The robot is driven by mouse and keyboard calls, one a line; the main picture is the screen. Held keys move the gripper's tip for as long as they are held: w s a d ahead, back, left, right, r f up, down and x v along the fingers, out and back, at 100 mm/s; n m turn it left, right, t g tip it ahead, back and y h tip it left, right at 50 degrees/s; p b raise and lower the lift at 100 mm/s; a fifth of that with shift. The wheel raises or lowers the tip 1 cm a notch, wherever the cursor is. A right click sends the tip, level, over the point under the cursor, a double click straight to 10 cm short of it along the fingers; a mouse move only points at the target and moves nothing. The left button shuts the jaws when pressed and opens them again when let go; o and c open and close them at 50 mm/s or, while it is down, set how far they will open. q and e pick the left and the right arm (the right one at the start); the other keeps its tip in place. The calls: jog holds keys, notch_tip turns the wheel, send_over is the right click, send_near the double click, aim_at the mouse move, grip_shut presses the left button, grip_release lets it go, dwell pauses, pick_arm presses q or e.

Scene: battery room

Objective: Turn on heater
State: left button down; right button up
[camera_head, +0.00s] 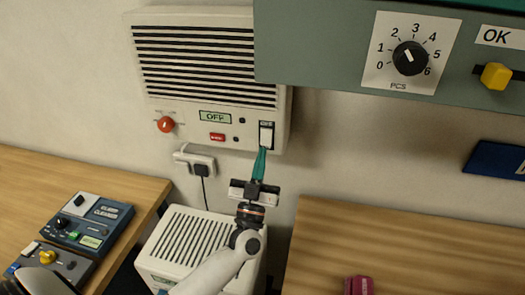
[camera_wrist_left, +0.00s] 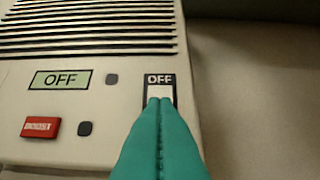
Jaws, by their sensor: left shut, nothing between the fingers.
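The heater (camera_head: 205,70) is a cream wall unit with dark slats. Its display (camera_head: 215,117) reads OFF, and the display also reads OFF in the left wrist view (camera_wrist_left: 59,80). A white rocker switch (camera_head: 266,135) sits at its lower right; in the left wrist view the switch (camera_wrist_left: 160,91) has an OFF label above it. My left gripper (camera_head: 261,152) has green fingers, shut and empty, with the tips at the lower part of the switch. In the left wrist view the fingertips (camera_wrist_left: 160,101) overlap the switch's lower edge; I cannot tell whether they touch. My right gripper is not in view.
A red knob (camera_head: 166,124) and red button (camera_head: 217,137) are on the heater. A plugged socket (camera_head: 200,167) and white slatted box (camera_head: 195,240) are below. A grey panel (camera_head: 330,50) overhangs at right. Wooden tables (camera_head: 400,240) flank both sides.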

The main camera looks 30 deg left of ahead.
pick_arm(q)
jog(key=shift+w+a+f, duration=0.15)
jog(key=shift+w+a, duration=0.05)
jog(key=shift+w, duration=0.6)
